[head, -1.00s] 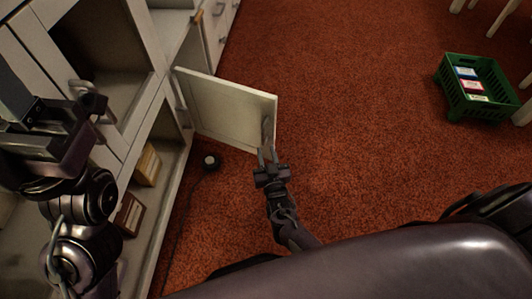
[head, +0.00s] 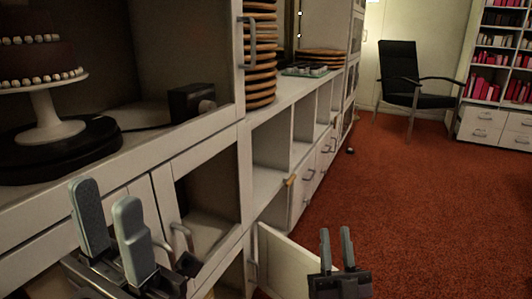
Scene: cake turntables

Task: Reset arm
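My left gripper (head: 107,202) is raised at the lower left, in front of the white cabinet (head: 205,122). Its two grey fingers stand apart with nothing between them. My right gripper (head: 335,237) is at the bottom, right of centre. Its fingers point up and are apart and empty. It overlaps the right edge of the open cabinet door (head: 283,262); whether it touches the door cannot be told.
A tiered cake (head: 38,55) on a white stand (head: 45,122) is in the left compartment, near a dark box (head: 190,101). Stacked round boards (head: 261,55) are on the counter. Red carpet (head: 420,200) is open at right, up to a black chair (head: 402,75).

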